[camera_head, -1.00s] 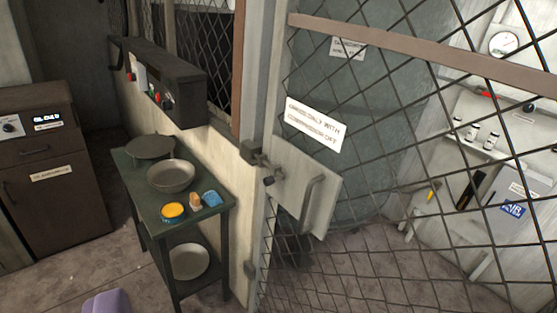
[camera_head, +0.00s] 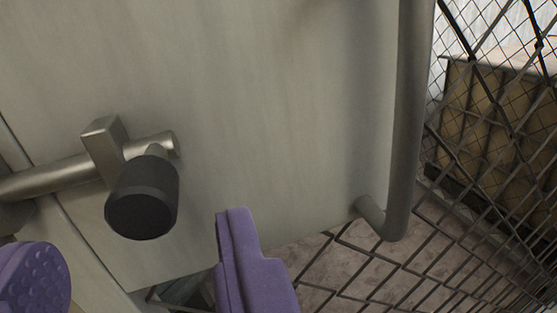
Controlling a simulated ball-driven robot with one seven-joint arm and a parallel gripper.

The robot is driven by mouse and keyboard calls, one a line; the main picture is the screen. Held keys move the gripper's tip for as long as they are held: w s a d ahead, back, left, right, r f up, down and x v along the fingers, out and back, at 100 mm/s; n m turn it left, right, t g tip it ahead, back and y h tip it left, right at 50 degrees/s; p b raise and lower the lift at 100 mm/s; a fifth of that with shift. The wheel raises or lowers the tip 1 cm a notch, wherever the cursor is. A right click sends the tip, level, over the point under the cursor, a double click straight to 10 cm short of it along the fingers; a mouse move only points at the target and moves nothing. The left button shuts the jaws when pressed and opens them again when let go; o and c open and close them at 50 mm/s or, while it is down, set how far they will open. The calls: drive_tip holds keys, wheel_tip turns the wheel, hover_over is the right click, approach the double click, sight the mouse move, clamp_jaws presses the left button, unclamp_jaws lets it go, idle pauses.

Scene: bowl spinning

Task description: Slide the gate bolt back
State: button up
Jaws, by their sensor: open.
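The gate bolt (camera_head: 52,178) is a grey metal rod running through a bracket on the gate's pale plate (camera_head: 270,110), at the left of the view. Its black knob (camera_head: 142,200) sticks out from the rod toward me. The rod's left end runs past the plate's edge into a fitting at the left edge of the view. My gripper (camera_head: 145,265) has purple fingers, one at the lower left and one at the lower middle. It is open and empty, with the knob above and between the fingertips in the picture, and I see no contact.
A vertical grey pull handle (camera_head: 408,120) stands out from the plate on the right. Wire mesh (camera_head: 400,265) fills the gate below and right of the plate. Brown padded-looking panels (camera_head: 490,120) show behind the mesh at right.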

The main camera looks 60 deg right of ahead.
sight(153, 178)
drive_tip(key=b+x, duration=0.1)
drive_tip(key=x, duration=0.6)
drive_tip(key=shift+w, duration=0.1)
drive_tip(key=shift+c, duration=0.2)
clamp_jaws()
